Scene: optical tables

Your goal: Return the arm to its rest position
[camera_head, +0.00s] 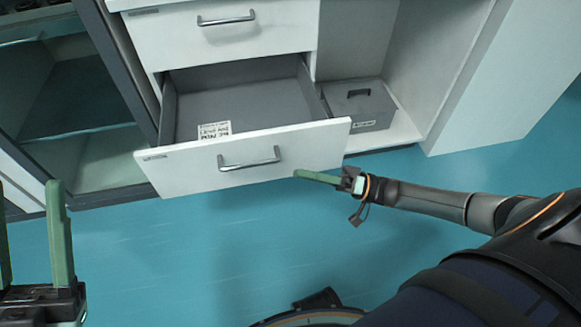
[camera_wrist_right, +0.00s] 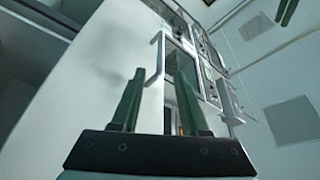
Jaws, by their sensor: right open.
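My right arm (camera_head: 435,200) reaches in from the right in the head view. Its gripper (camera_head: 308,176) is just below the right end of the open drawer's front (camera_head: 185,173), to the right of the drawer's handle (camera_head: 249,163). In the right wrist view the gripper (camera_wrist_right: 160,75) has its two green fingers apart with nothing between them. A metal handle (camera_wrist_right: 158,55) shows beyond the fingertips. My left gripper (camera_head: 32,215) is at the lower left of the head view, its fingers apart and empty.
The lower drawer is pulled out and holds a small printed label (camera_head: 214,130). A closed upper drawer (camera_head: 285,35) is above it. A grey lidded box (camera_head: 362,104) sits in the open compartment at right. The blue floor (camera_head: 190,250) in front is clear.

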